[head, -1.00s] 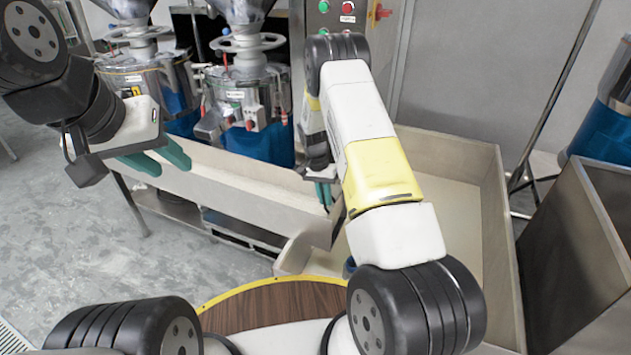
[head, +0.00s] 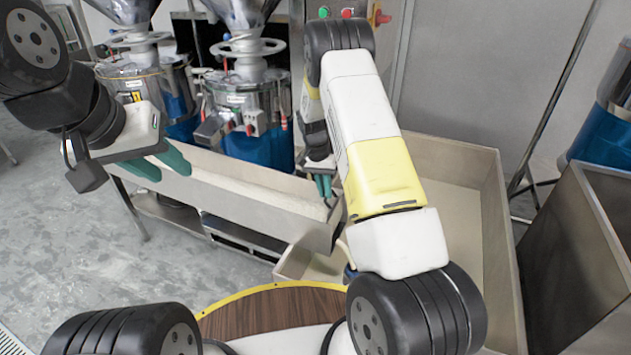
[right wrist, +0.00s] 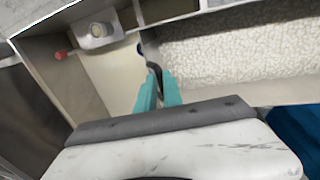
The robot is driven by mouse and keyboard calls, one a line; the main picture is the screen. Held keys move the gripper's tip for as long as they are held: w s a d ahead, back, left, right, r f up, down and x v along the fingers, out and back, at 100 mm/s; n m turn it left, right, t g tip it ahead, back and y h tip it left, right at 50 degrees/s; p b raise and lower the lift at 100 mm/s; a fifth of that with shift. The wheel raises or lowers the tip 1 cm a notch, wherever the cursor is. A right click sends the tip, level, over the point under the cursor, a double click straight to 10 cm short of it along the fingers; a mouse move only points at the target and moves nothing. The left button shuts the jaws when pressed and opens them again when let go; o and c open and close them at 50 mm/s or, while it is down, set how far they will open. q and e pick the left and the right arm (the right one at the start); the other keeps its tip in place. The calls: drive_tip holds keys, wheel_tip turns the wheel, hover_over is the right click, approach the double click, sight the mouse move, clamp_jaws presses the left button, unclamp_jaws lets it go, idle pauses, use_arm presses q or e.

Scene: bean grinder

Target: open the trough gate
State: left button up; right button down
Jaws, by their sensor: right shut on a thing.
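The long metal trough (head: 240,191) runs across the middle of the head view, with a pale granular bed inside (right wrist: 235,62). My right gripper (head: 324,186) is over the trough's right end. In the right wrist view, its teal fingers (right wrist: 159,86) are closed on a small dark piece (right wrist: 151,58) at that end. The piece appears to be the trough gate's handle; the gate plate is mostly hidden, so I cannot tell how far it is raised. My left gripper (head: 165,164) hangs at the trough's left part, fingers apart and empty.
A large pale bin (head: 452,185) stands right of the trough, behind my right arm. Grinders (head: 243,100) with blue buckets stand behind the trough. A steel box (head: 580,250) is at the far right. Bare floor lies at front left.

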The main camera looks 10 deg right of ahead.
drive_tip(key=shift+a, duration=0.1)
drive_tip(key=c, duration=1.8)
unclamp_jaws()
drive_tip(key=shift+o, duration=0.2)
wheel_tip(320, 180, up, 8)
drive_tip(key=a, duration=0.1)
drive_tip(key=shift+w+f, duration=0.15)
drive_tip(key=shift+w, duration=0.25)
